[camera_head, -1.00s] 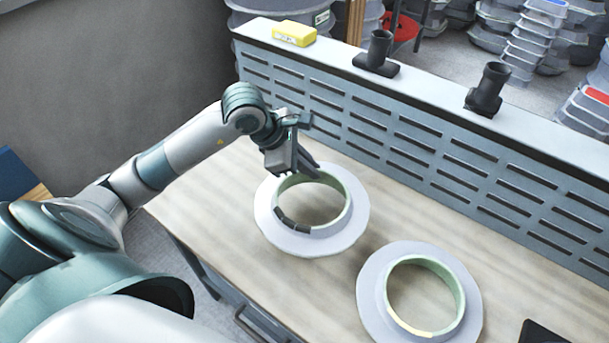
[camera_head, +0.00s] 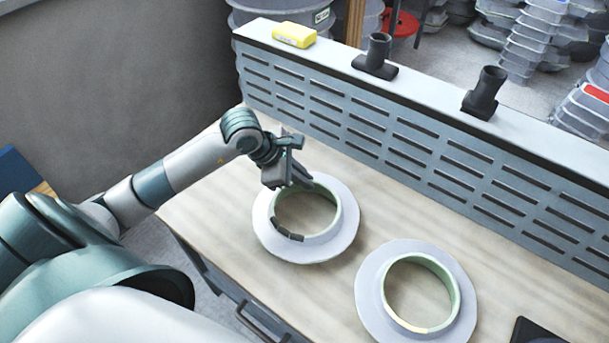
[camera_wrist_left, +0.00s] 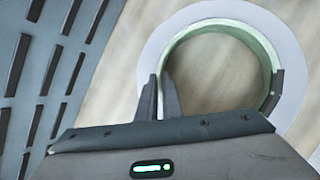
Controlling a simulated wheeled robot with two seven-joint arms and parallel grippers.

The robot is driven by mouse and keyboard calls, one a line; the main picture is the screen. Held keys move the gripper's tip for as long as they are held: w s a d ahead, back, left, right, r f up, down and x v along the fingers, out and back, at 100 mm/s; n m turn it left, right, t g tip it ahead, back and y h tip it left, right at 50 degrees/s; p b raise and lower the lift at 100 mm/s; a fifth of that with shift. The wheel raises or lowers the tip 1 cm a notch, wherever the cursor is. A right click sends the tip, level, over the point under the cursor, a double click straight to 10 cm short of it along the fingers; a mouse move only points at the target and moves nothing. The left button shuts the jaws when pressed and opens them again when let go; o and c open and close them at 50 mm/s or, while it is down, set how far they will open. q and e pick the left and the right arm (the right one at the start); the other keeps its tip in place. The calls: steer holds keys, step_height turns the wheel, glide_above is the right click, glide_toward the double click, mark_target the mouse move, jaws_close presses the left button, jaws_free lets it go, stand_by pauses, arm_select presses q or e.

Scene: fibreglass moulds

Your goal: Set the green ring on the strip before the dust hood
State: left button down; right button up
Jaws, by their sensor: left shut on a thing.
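My left gripper (camera_head: 298,181) is shut on the wall of a pale green ring (camera_head: 333,222) with a wide grey flange and dark patches. It grips the far side of the ring in the head view. The wrist view shows the two fingers (camera_wrist_left: 159,98) on the ring wall (camera_wrist_left: 265,62). The ring is level, at or just above the bench top; I cannot tell if it touches. A second green ring (camera_head: 455,288) with a grey flange and a yellowish patch lies to the right. The dust hood (camera_head: 420,155) is the slotted blue-grey panel along the back. My right gripper is out of view.
Bare wooden bench (camera_head: 210,212) shows around the rings, including a strip along the hood. A yellow block (camera_head: 294,35) and two dark pipe stubs (camera_head: 378,52) (camera_head: 485,92) stand on the hood's top. A dark flat thing (camera_head: 540,332) is at the bottom right.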

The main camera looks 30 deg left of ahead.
arm_select(q)
steer(key=shift+f, duration=0.1)
steer(key=shift+f, duration=0.15)
steer(key=c, duration=1.9)
jaws_free()
